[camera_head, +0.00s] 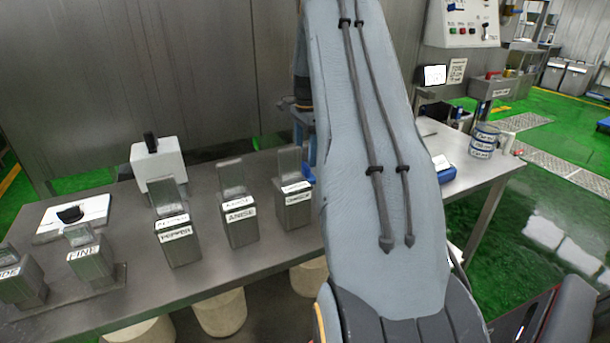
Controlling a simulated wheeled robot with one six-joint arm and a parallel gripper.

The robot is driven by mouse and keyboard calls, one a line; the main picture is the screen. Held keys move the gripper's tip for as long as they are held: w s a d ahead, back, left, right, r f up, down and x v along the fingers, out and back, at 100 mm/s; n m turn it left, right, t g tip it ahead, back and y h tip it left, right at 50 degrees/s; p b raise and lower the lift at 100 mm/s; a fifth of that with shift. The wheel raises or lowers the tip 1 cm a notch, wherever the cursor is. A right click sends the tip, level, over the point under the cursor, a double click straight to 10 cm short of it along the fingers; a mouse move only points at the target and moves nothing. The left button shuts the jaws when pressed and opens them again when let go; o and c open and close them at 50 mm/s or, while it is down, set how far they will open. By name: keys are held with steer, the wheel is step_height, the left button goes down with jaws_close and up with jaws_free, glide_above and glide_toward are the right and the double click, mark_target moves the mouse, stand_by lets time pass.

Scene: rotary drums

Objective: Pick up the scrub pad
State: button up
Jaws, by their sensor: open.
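No thing in the head view is clearly a scrub pad. A small blue item (443,170) lies on the steel table (262,262), just right of my arm and partly hidden by it; I cannot tell whether it is the pad. A dark item (70,214) lies on a white board at the far left of the table. My arm runs down the middle of the picture and hides part of the table. My gripper is not in view.
Several labelled steel containers with raised clear lids, one marked ANISE (240,222), stand along the table. A white block with a black handle (157,163) is behind them. A labelled can (483,141) stands near the right end. Pale round drums (219,312) are below.

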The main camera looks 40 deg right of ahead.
mark_target(304, 165)
steer(key=shift+a+f+p, duration=0.15)
steer(key=shift+f+p, duration=0.5)
steer(key=shift+f, duration=0.7)
steer(key=shift+a+f+p, duration=0.15)
steer(key=shift+f+p, duration=0.45)
steer(key=shift+f, duration=0.75)
steer(key=shift+c, duration=0.5)
steer(key=c, duration=1.1)
steer(key=shift+c, duration=0.2)
steer(key=shift+r, duration=0.1)
step_height(304, 165, up, 10)
steer(key=b, duration=0.3)
